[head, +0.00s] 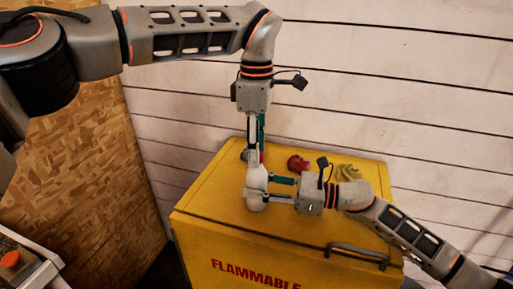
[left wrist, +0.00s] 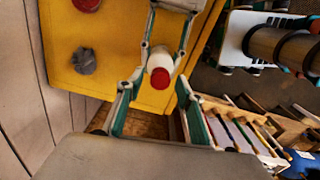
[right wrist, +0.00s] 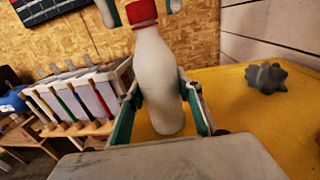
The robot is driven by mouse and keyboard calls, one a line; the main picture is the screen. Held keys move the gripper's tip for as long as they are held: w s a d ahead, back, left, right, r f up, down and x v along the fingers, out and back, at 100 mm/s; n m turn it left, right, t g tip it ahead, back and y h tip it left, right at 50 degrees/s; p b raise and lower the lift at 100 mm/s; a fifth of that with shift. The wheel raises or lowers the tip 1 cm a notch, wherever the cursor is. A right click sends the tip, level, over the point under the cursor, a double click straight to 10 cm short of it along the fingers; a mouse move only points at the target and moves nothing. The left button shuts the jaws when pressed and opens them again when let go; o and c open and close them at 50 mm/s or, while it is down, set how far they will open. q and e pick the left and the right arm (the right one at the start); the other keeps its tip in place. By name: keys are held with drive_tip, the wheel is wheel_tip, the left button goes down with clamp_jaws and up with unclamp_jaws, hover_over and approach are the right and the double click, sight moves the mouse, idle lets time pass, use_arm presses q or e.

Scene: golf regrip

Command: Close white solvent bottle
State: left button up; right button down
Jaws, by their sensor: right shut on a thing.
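My left gripper (head: 257,158) points down from above. In the left wrist view its fingers stand apart on both sides of the red cap (left wrist: 160,77), with visible gaps.
The yellow flammables cabinet (head: 215,215) has a front handle (head: 357,255). A red object (head: 297,162), a yellow-green object (head: 348,172) and a grey lobed object (right wrist: 265,77) lie on its top. A rack with coloured strips (right wrist: 80,100) stands beyond. The cabinet's front top is clear.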

use_arm(q)
drive_tip(key=shift+r, duration=2.25)
drive_tip(key=shift+c, duration=0.4)
drive_tip(key=n, duration=0.3)
drive_tip(key=r+n, duration=0.1)
drive_tip(key=n, duration=0.1)
drive_tip(key=shift+d+n, duration=0.1)
drive_tip(key=shift+n, duration=0.3)
drive_tip(key=n, duration=0.2)
drive_tip(key=r+n, duration=0.1)
drive_tip(key=n, duration=0.2)
drive_tip(key=shift+n, duration=0.3)
drive_tip(key=n, duration=0.5)
drive_tip(key=shift+r, duration=0.4)
drive_tip(key=n, duration=0.5)
drive_tip(key=shift+r, duration=0.35)
